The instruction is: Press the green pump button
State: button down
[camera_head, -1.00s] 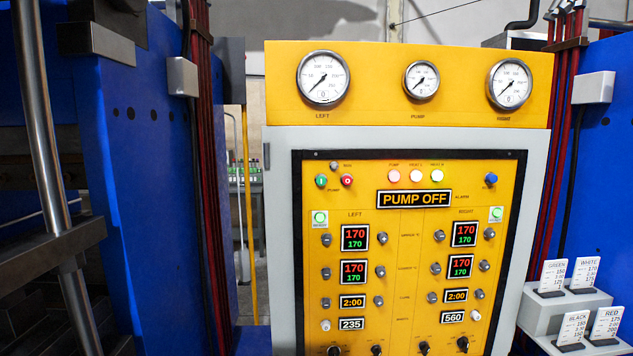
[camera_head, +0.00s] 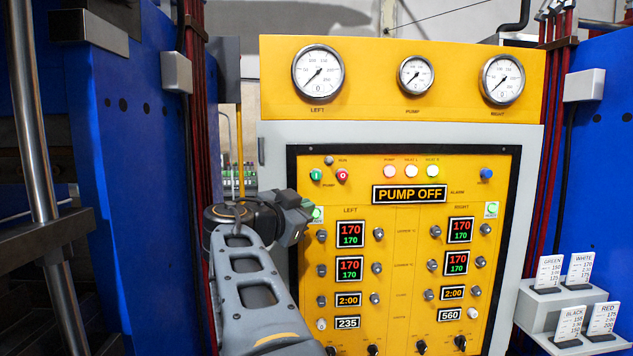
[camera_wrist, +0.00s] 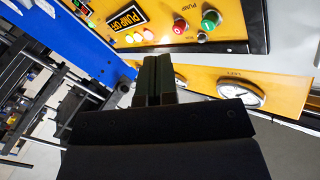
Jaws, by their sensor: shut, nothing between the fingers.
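The green pump button (camera_head: 316,175) is at the upper left of the yellow control panel, beside a red button (camera_head: 342,174). In the wrist view the green button (camera_wrist: 211,20) is at the top, right of the red button (camera_wrist: 180,26). My gripper (camera_wrist: 157,58) is shut and empty, its fingertips below both buttons in that picture and apart from them. In the head view my wrist is in front of the panel's left edge, below the green button, and the fingertips are hard to make out. The display (camera_head: 409,194) reads PUMP OFF.
Round gauges (camera_head: 318,73) sit on the yellow header above the panel. Several knobs and readouts (camera_head: 350,233) fill the lower panel. Blue machine frames (camera_head: 130,180) stand on both sides. Labelled cards (camera_head: 549,271) stand on a grey rack at the right.

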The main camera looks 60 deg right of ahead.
aim_at(316, 177)
jog(key=s+r+m, duration=0.1)
jog(key=d+r+m+g+h, duration=0.1)
jog(key=r, duration=0.1)
jog(key=s+r+m+g+h, duration=0.1)
jog(key=r, duration=0.1)
jog(key=shift+s+d+m, duration=0.3)
jog(key=shift+m, duration=0.1)
jog(key=shift+d, duration=0.1)
jog(key=w+d+p, duration=0.1)
jog(key=d, duration=0.1)
jog(key=w+d+p, duration=0.1)
jog(key=p, duration=0.1)
jog(key=w+d+p, duration=0.1)
jog(key=w+d, duration=0.1)
jog(key=shift+w+d+f, duration=0.1)
jog(key=shift+d, duration=0.25)
jog(key=shift+w+d, duration=0.45)
jog(key=shift+d, duration=0.2)
jog(key=shift+w+d+b, duration=0.25)
jog(key=shift+d+b, duration=0.05)
jog(key=shift+b, duration=0.3)
dwell(1.0)
